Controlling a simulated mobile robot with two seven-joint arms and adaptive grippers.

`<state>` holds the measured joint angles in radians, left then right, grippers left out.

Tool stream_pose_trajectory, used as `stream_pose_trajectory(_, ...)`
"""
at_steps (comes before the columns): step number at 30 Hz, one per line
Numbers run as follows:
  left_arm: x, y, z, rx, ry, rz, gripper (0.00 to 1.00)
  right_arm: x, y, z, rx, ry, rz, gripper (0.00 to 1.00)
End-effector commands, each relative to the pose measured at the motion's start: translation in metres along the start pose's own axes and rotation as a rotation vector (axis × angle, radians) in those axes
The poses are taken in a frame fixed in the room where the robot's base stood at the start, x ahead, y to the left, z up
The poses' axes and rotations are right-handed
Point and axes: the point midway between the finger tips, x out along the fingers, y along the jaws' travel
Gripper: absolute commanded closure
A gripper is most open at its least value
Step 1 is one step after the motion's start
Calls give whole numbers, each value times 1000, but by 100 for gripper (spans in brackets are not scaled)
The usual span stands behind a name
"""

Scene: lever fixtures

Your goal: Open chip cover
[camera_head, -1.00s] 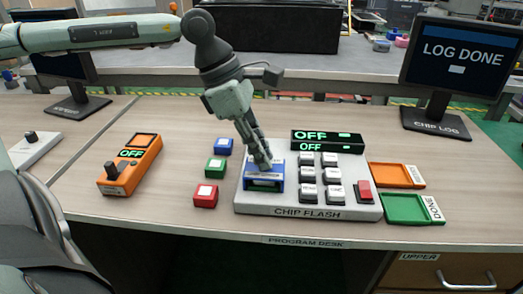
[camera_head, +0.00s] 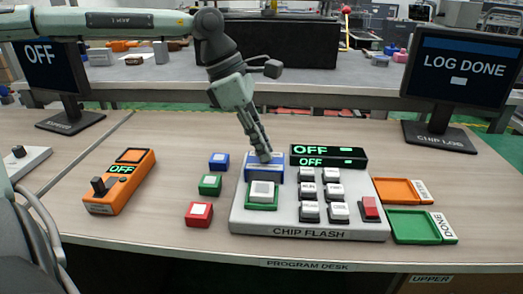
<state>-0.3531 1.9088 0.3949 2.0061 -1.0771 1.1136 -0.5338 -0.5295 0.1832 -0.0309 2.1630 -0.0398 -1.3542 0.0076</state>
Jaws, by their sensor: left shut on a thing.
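The chip flash unit (camera_head: 345,233) is a light grey fixture on the desk, labelled CHIP FLASH. Its blue chip cover (camera_head: 275,174) is tilted up at the back of the socket. In front of it the green socket (camera_head: 251,204) lies exposed, with a grey-white chip (camera_head: 262,191) in it. My left gripper (camera_head: 263,155) comes down from above and is shut on the top edge of the blue cover. Its fingertips partly hide the cover. My right gripper is not in view.
Blue (camera_head: 219,160), green (camera_head: 210,184) and red (camera_head: 199,214) blocks stand left of the unit. An orange switch box (camera_head: 121,182) reading OFF is further left. Orange (camera_head: 397,190) and green (camera_head: 414,226) trays lie right. The LOG DONE monitor (camera_head: 464,64) stands behind.

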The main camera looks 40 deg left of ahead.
Motion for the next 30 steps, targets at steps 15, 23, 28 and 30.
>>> stream_pose_trajectory(15, 0, -1, 0, -1, 0, -1, 64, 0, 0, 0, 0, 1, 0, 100)
stream_pose_trajectory(23, -19, 1, 1, 0, -4, 4, 64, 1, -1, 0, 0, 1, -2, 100)
stream_pose_trajectory(28, -55, 1, 2, 0, -5, 6, 64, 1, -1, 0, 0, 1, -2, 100)
stream_pose_trajectory(30, -70, 1, 1, -1, -5, 5, 64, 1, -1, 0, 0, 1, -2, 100)
